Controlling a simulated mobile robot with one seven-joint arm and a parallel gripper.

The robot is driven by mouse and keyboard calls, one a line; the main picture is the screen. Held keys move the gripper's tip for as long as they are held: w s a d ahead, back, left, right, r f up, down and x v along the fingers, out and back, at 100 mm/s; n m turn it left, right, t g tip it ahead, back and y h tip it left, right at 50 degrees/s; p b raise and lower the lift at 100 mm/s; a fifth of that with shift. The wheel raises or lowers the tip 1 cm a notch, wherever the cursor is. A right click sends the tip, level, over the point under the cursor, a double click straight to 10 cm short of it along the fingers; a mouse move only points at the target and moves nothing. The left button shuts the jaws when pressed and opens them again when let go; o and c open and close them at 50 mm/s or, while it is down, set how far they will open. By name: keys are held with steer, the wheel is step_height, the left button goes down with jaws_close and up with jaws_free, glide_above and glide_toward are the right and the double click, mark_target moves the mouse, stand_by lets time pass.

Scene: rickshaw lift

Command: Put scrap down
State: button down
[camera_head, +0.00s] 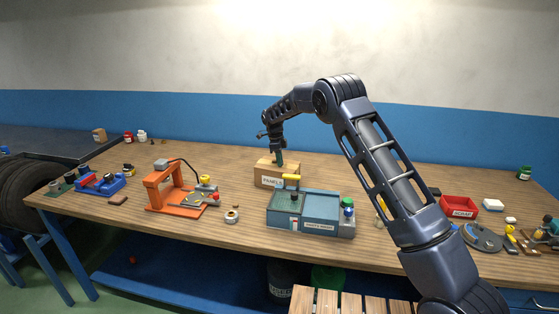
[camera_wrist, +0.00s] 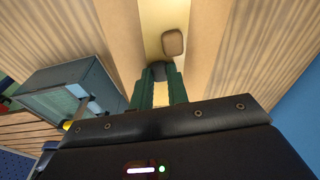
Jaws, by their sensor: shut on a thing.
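My gripper (camera_head: 280,160) is above the cardboard box (camera_head: 268,178), at the middle of the workbench. In the wrist view its two dark green fingers (camera_wrist: 158,88) are shut on a small dark grey piece (camera_wrist: 158,72), likely the scrap; the fingers hide part of it. A brown rounded block (camera_wrist: 173,42) lies on that strip, just beyond the held piece. I cannot tell whether the held piece touches the box. A red tray (camera_head: 459,206) with a white label stands at the right.
A grey-blue toolbox (camera_head: 315,213) stands just in front of the cardboard box; it shows at the left in the wrist view (camera_wrist: 65,85). An orange press (camera_head: 175,190) and a blue vise (camera_head: 98,183) stand to the left. The bench behind the cardboard box is mostly clear.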

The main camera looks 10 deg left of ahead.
steer(key=c, duration=1.4)
jaws_free()
steer(key=shift+o, duration=0.2)
step_height(320, 180, up, 12)
steer(key=a, duration=0.1)
steer(key=shift+a, duration=0.4)
